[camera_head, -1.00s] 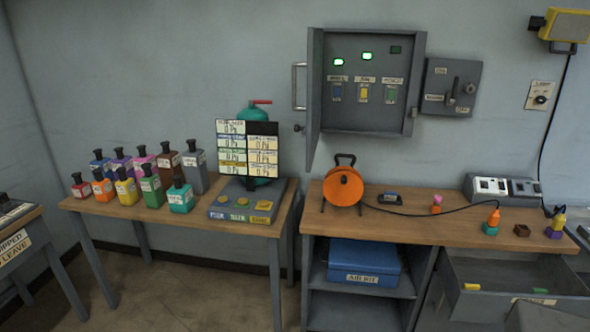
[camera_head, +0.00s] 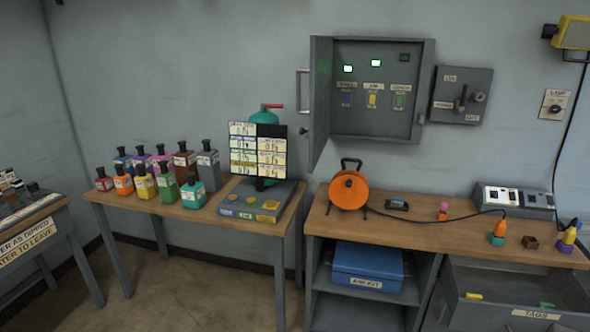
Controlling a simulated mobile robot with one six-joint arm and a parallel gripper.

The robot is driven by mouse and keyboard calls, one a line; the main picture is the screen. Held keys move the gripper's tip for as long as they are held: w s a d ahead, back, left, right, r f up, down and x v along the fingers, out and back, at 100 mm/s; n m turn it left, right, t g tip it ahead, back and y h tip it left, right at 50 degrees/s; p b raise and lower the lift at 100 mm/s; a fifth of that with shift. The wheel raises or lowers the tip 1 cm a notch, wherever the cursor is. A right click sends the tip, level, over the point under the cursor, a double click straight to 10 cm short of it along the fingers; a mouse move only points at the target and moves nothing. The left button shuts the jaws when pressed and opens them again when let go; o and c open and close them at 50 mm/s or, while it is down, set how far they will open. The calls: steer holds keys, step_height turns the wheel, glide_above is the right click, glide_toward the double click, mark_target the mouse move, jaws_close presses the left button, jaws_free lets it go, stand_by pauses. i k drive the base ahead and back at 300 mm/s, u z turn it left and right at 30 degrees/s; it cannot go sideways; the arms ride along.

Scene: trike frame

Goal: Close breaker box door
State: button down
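The grey breaker box (camera_head: 378,132) is mounted on the wall above the right workbench. Its door (camera_head: 321,100) is hinged on the left side and stands open, swung out toward me, with a bar handle (camera_head: 301,85) on its outer face. Inside are blue, yellow and green labelled switches and a row of indicators; two are lit green and the right one is dark. My gripper is not in view.
An orange cable reel (camera_head: 348,190) stands on the right workbench (camera_head: 400,220) below the box. A lever switch box (camera_head: 461,96) is right of the breaker box. A left table (camera_head: 180,215) holds several bottles and a sign panel. An open drawer (camera_head: 520,290) juts out at lower right.

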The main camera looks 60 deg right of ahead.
mark_target(320, 71)
steer(key=z, duration=0.15)
steer(key=i, duration=0.95)
steer(key=u, duration=0.05)
